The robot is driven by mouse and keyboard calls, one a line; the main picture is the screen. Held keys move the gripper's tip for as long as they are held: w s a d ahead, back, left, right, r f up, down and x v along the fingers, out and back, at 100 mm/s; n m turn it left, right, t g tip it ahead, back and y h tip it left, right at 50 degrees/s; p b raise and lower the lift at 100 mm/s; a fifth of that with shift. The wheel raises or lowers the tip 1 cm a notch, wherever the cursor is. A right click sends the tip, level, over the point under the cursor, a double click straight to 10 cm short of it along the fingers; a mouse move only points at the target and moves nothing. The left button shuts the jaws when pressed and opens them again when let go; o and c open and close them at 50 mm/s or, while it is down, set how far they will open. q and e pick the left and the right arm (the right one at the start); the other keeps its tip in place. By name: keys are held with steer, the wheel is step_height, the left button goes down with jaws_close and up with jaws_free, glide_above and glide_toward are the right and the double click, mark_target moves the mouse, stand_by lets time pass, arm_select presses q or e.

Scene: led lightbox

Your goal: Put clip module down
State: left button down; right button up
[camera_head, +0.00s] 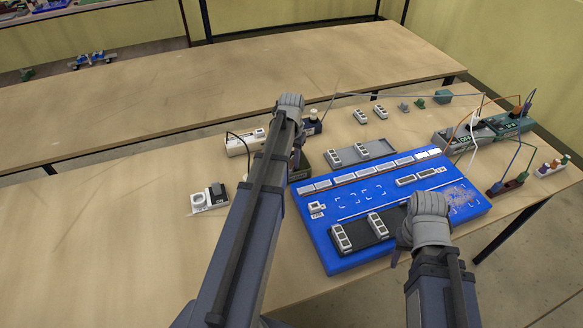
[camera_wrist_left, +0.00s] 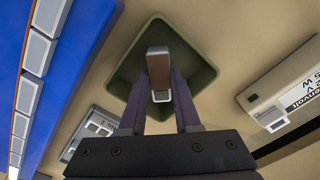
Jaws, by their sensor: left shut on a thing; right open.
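My left gripper (camera_head: 297,156) hangs over a dark green bin (camera_head: 301,172) left of the blue board. In the left wrist view its fingers (camera_wrist_left: 160,92) are shut on a small brown-grey piece, seemingly the clip module (camera_wrist_left: 158,66). The module shows against the inside of the green bin (camera_wrist_left: 200,72), with a small white part near the fingers. I cannot tell whether it touches the bin floor. In the head view my arm hides the module. My right gripper (camera_head: 397,258) is open, low over the front part of the blue board.
The blue board (camera_head: 330,250) carries a dark tray (camera_head: 362,238) with white modules. A grey tray (camera_head: 372,150) lies behind it. A white power strip (camera_head: 240,143) and a white-and-black device (camera_head: 208,198) stand left. Wired instruments (camera_head: 470,133) stand right. The table's left part is clear.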

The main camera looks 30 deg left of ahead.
mark_target(291, 162)
arm_select(q)
steer(key=shift+f, duration=0.55)
arm_select(e)
steer(key=shift+f, duration=0.55)
arm_select(q)
steer(key=shift+f, duration=0.1)
arm_select(e)
steer(key=shift+f, duration=0.1)
arm_select(q)
steer(key=shift+f+b, duration=0.2)
steer(key=shift+b, duration=0.2)
steer(key=c, duration=0.6)
jaws_free()
steer(key=shift+r, duration=0.1)
steer(key=shift+r, duration=0.1)
step_height(291, 162, up, 12)
steer(key=p, duration=1.2)
steer(key=shift+r+p, duration=0.1)
steer(key=shift+p, duration=0.2)
arm_select(e)
step_height(291, 162, up, 12)
